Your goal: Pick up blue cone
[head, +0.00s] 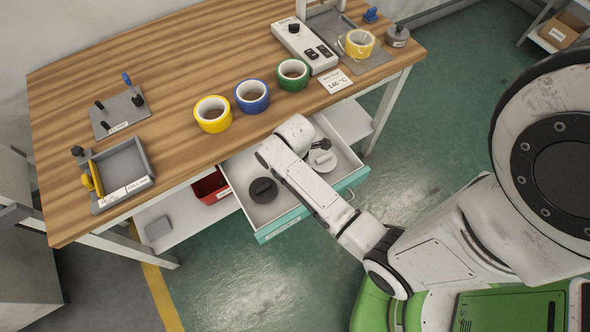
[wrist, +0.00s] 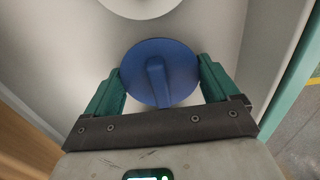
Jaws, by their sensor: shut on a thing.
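The blue cone (wrist: 158,58) shows in the wrist view as a round blue disc with a raised bar-shaped grip. It lies between the two teal fingers of my gripper (wrist: 160,76), one on each side, and my gripper is shut on it. The pale drawer floor (wrist: 60,50) shows around it. In the head view the cone and the fingers are hidden behind my arm, which reaches into the open drawer (head: 262,214). I cannot tell whether the cone is lifted off the drawer floor.
A black cone (head: 263,190) and a white cone (head: 322,160) lie in the drawer, left and right of my arm. Yellow (head: 212,125), blue (head: 238,98) and green (head: 279,80) tape rolls stand on the table (head: 180,60) above.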

